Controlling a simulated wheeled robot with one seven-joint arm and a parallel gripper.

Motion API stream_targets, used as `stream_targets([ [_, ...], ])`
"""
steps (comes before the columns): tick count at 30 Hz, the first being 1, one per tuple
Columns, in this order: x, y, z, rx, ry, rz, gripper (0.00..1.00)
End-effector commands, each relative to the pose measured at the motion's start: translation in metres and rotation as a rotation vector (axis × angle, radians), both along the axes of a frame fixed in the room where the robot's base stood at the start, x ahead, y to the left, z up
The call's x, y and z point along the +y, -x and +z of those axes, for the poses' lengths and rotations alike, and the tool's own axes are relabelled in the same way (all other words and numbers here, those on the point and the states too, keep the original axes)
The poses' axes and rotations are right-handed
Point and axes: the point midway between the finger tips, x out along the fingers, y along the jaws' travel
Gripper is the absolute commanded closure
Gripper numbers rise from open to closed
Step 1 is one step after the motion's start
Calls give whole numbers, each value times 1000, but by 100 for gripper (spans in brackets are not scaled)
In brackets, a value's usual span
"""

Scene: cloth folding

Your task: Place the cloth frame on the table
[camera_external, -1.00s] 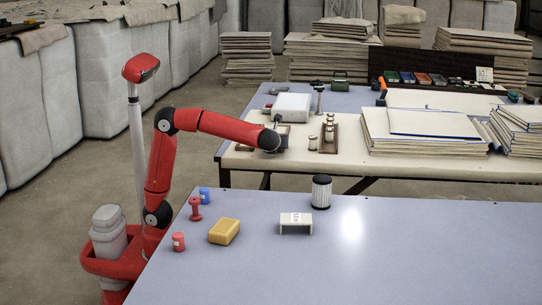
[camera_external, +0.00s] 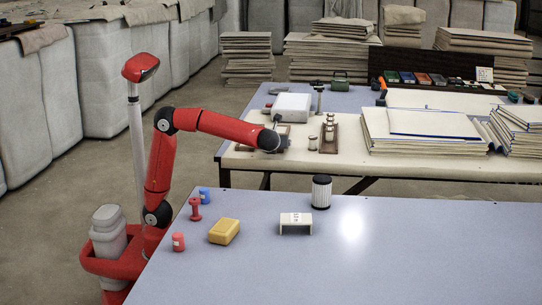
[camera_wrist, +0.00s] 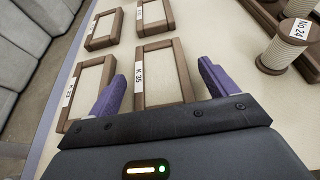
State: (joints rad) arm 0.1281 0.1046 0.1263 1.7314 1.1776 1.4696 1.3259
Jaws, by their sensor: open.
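Several small brown-rimmed frames with pale centres lie on the cream table top in the wrist view. One frame labelled K 35 (camera_wrist: 178,46) lies just beyond and partly between my fingers; another, labelled K 23 (camera_wrist: 70,126), lies to the left. Two more frames (camera_wrist: 104,12) (camera_wrist: 154,32) lie farther off. My gripper (camera_wrist: 160,72) is open and empty, its purple fingers apart above the frames. In the external view my gripper hangs over the left part of the far table (camera_external: 228,158), and the frames there are mostly hidden by it. The near table (camera_external: 400,260) is blue-grey.
On the far table are a white box (camera_external: 291,105) and stacked boards (camera_external: 420,130). The near table holds a yellow block (camera_external: 224,232), a white bracket (camera_external: 295,222) and a striped cylinder (camera_external: 321,192); its right side is clear.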

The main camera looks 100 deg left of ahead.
Motion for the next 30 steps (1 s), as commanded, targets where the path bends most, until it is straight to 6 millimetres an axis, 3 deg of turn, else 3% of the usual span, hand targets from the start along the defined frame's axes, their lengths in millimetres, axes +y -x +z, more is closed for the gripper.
stream_targets([
  [9, -64, -1, 28, -2, 0, -4, 15],
  [15, -91, 0, 38, 0, 1, -2, 15],
  [30, -101, 0, 39, 1, 9, -4, 15],
])
